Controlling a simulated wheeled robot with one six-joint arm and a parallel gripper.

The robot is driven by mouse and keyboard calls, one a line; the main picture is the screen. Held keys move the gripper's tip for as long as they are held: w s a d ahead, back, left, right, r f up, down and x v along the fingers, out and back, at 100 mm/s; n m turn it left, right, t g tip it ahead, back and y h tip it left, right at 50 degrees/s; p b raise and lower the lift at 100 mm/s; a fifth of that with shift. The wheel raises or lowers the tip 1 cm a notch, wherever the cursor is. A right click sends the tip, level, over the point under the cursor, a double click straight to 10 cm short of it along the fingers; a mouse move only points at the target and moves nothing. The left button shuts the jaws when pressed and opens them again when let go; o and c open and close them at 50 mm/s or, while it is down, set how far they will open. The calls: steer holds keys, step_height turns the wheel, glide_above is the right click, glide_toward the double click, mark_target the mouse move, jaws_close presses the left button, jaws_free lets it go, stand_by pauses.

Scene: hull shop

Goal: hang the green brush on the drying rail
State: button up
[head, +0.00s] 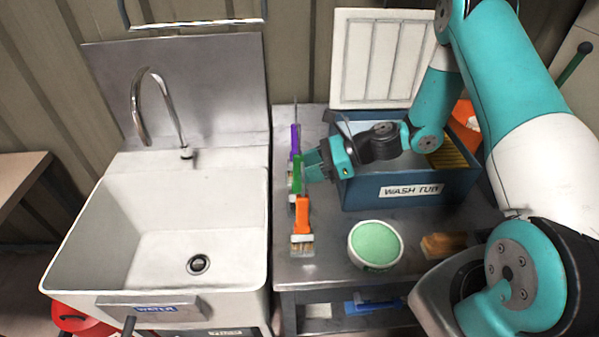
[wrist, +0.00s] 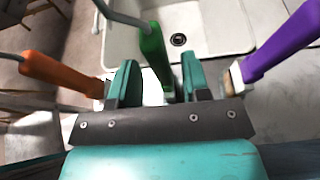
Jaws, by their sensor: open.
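The green brush (head: 298,176) is at the left edge of the metal bench, between the purple brush (head: 295,142) and the orange brush (head: 303,212). My gripper (head: 310,165) is open at the green brush, reaching in from the right. In the wrist view the green brush (wrist: 154,50) shows between my two spread fingers (wrist: 160,82); I cannot tell whether either touches it. The orange brush (wrist: 60,75) is left of the fingers and the purple brush (wrist: 285,45) right. A slim bar, seemingly the drying rail (head: 196,25), runs above the sink's back panel.
The white sink (head: 80,235) with a curved tap (head: 140,105) lies left of the bench. The blue wash tub (head: 350,195) stands behind, under my arm. A round green-topped pad (head: 375,243) and a brown brush or block (head: 443,244) sit at the bench's front.

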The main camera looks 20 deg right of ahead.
steer(key=b+v, duration=0.2)
steer(key=v, duration=0.7)
steer(key=shift+d+b, duration=0.2)
steer(key=shift+b, duration=0.15)
steer(key=shift+s+r, duration=0.1)
